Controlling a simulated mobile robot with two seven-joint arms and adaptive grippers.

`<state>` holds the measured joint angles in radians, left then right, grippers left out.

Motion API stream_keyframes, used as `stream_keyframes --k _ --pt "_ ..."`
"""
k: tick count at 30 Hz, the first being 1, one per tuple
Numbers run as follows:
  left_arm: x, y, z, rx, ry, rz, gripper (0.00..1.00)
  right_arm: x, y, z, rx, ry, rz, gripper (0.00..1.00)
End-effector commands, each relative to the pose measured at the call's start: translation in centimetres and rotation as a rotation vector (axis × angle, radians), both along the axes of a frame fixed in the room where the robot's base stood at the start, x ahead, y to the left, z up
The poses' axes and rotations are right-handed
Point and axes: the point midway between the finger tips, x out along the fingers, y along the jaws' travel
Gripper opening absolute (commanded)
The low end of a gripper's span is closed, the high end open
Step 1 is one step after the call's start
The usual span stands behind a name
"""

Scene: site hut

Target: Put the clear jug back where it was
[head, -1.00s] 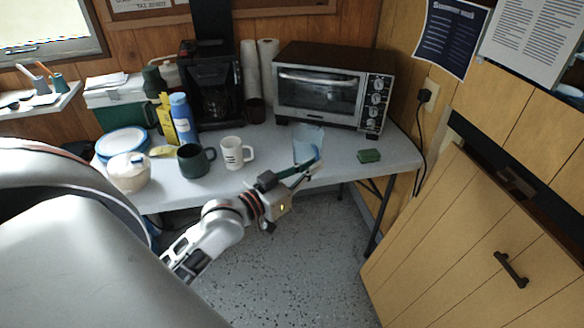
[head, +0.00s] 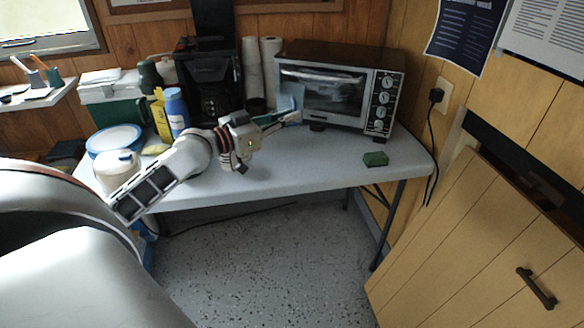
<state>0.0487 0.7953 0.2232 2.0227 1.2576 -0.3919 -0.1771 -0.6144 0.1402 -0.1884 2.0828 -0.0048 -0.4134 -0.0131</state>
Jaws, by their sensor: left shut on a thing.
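The clear jug (head: 288,105) shows only as a small pale bluish patch in front of the toaster oven's left end; most of it is hidden by my gripper. My left gripper (head: 278,118) reaches in from the left over the table and is shut on the jug. I cannot tell whether the jug's base touches the table. My right gripper is not in view.
The white table (head: 330,165) is clear at the front right, apart from a green sponge (head: 375,159). The toaster oven (head: 335,88) and coffee maker (head: 212,85) stand at the back.

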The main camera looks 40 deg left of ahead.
Motion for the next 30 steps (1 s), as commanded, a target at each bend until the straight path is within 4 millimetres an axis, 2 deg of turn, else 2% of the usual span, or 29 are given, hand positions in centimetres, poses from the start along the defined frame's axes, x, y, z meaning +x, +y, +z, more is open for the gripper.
stream_keyframes --k 1,5,9,12,20,24,27,30 --pt "0.0 0.0 -2.6 -0.002 0.015 0.001 0.0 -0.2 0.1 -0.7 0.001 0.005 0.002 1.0" --pt "0.0 0.0 -5.8 -0.001 0.018 0.002 0.0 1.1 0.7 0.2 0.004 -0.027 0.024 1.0" --pt "0.0 0.0 -9.1 -0.002 0.02 0.002 0.0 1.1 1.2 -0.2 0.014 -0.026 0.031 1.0" --pt "0.0 0.0 -10.9 -0.001 0.018 0.002 0.0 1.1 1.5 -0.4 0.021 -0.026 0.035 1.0" --pt "0.0 0.0 -12.1 0.0 0.005 0.001 0.0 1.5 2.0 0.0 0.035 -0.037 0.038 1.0" --pt "0.0 0.0 -14.6 -0.002 0.013 0.002 0.0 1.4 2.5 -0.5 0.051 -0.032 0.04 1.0" --pt "0.0 0.0 -15.9 -0.002 0.013 0.003 0.0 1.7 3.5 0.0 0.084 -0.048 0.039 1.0" --pt "0.0 0.0 -16.3 0.0 0.008 0.001 0.0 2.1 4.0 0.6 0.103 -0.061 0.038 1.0"
